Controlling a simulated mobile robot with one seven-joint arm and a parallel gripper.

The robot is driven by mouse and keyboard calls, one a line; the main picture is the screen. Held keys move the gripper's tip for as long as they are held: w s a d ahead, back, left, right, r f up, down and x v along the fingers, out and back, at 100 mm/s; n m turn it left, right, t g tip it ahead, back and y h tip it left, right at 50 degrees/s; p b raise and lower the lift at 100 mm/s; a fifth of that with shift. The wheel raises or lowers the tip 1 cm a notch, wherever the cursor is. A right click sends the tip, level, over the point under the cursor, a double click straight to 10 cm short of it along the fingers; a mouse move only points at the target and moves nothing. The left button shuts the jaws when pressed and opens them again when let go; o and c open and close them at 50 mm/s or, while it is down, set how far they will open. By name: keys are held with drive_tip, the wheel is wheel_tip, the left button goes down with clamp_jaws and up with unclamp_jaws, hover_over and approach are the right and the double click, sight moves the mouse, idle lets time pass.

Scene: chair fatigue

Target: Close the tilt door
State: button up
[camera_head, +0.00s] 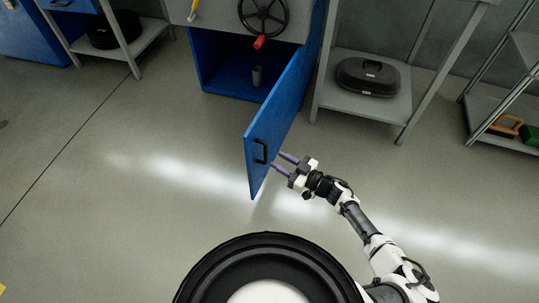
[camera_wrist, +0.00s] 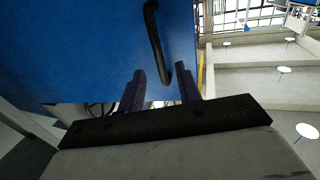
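The blue door (camera_head: 277,120) of a blue cabinet (camera_head: 210,62) stands wide open, swung out toward me. A black bar handle (camera_head: 261,151) is near its free edge. My gripper (camera_head: 278,162) is at the right of the door's free end, with its two purple fingers pointing at the door and apart. In the wrist view the blue door (camera_wrist: 85,45) fills the upper left. The handle (camera_wrist: 157,40) hangs just beyond and between the spread fingers (camera_wrist: 160,88). Whether a finger touches the door, I cannot tell.
Right of the door, a grey shelf unit (camera_head: 345,101) holds a black case (camera_head: 368,77). The floor around the door's free end is clear.

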drive_tip(key=x, duration=0.5)
clamp_jaws()
idle(0.3)
